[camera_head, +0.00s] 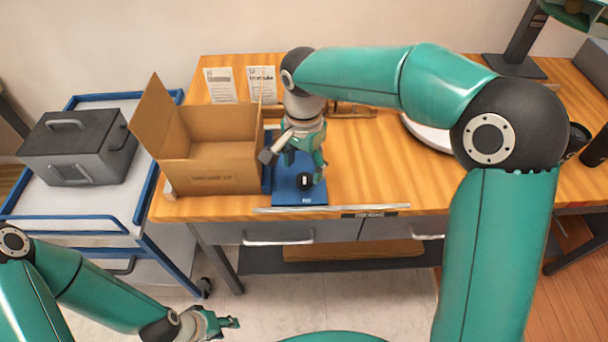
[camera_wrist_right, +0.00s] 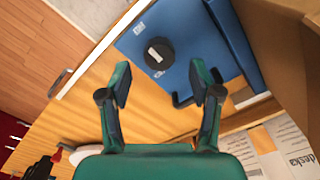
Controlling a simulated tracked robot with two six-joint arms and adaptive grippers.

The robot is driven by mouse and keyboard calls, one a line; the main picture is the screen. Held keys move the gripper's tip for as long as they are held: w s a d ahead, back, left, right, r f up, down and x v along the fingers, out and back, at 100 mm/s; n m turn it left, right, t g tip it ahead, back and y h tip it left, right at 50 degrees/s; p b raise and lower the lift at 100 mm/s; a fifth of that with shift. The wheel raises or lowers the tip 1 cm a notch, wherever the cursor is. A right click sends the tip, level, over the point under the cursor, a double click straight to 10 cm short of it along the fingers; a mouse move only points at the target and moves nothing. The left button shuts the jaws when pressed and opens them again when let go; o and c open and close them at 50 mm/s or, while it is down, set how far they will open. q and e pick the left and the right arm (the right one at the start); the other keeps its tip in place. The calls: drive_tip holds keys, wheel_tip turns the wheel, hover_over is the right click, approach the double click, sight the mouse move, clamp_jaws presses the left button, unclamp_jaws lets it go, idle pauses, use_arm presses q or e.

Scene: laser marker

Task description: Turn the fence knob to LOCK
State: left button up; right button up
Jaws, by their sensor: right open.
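The round black fence knob (camera_head: 304,180) with a white mark sits on the blue fence plate (camera_head: 285,194) at the table's front edge. In the right wrist view the knob (camera_wrist_right: 158,52) lies ahead of the fingertips, between their lines, with a small white label beside it on the blue plate (camera_wrist_right: 187,22). My right gripper (camera_head: 294,165) is over the plate, just behind the knob. In the wrist view my right gripper (camera_wrist_right: 160,78) is open and empty, not touching the knob. My left gripper (camera_head: 225,323) is low at the bottom left, away from the table; its finger opening is unclear.
An open cardboard box (camera_head: 212,178) stands just left of the blue plate. Paper sheets (camera_head: 220,86) lie behind it. A blue-framed cart (camera_head: 100,208) with a grey case (camera_head: 78,150) is at the left. A white round object (camera_head: 425,133) lies right, partly behind my right arm.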

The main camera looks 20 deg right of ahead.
sight(304, 178)
drive_tip(key=shift+f, duration=2.05)
drive_tip(key=shift+c, duration=0.3)
drive_tip(key=c, duration=1.1)
